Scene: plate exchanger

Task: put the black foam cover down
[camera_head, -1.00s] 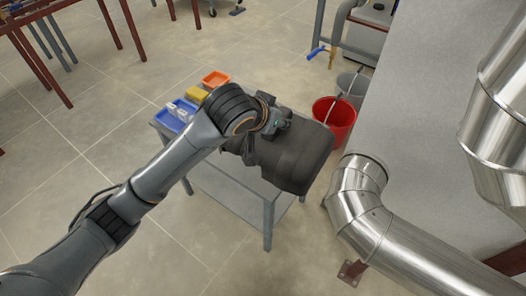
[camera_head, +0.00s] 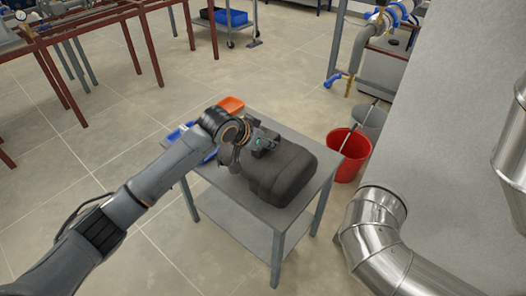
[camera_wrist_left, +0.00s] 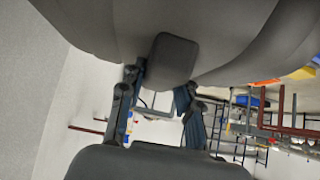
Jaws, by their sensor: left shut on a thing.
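The black foam cover (camera_head: 283,172) is a dark, rounded block over the top of the grey table (camera_head: 314,145) in the head view. It lies on the tabletop or just above it; I cannot tell which. My left gripper (camera_head: 242,156) is at the cover's upper left side and is shut on it. In the left wrist view the cover (camera_wrist_left: 225,35) fills the top, and its small block-like tab (camera_wrist_left: 171,62) lies between the fingers of my left gripper (camera_wrist_left: 161,82). My right gripper is not in view.
A blue bin (camera_head: 181,132) and an orange bin (camera_head: 231,104) sit at the table's far left. A red bucket (camera_head: 347,158) stands on the floor to the right. A silver pipe (camera_head: 376,212) stands at the lower right. The tabletop's right strip is clear.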

